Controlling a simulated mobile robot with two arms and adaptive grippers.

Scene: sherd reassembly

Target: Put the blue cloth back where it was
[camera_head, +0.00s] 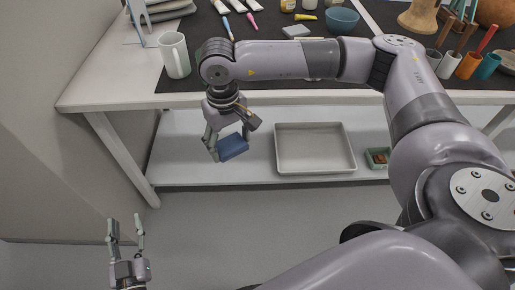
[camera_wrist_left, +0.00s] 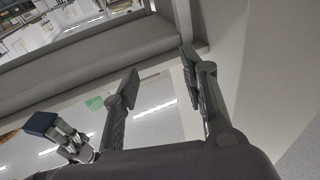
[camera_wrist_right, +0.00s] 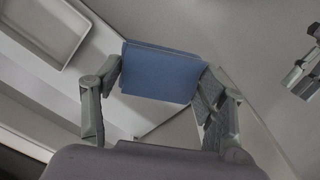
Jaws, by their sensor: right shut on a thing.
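The blue cloth (camera_head: 233,147) is a small folded block held in my right gripper (camera_head: 228,140). In the right wrist view the cloth (camera_wrist_right: 160,72) sits between the two fingertips, which touch its left and right sides. In the head view it hangs in front of the table, over the left part of the lower shelf. The held cloth also shows in the left wrist view (camera_wrist_left: 40,123). My left gripper (camera_head: 125,226) is open and empty at the lower left, above the floor and away from the table.
The lower shelf (camera_head: 210,170) holds an empty grey tray (camera_head: 315,171) and a small green box (camera_head: 377,158). The shelf left of the tray is clear. On the tabletop stand a white mug (camera_head: 174,55), a blue bowl (camera_head: 341,20), brushes and several cups.

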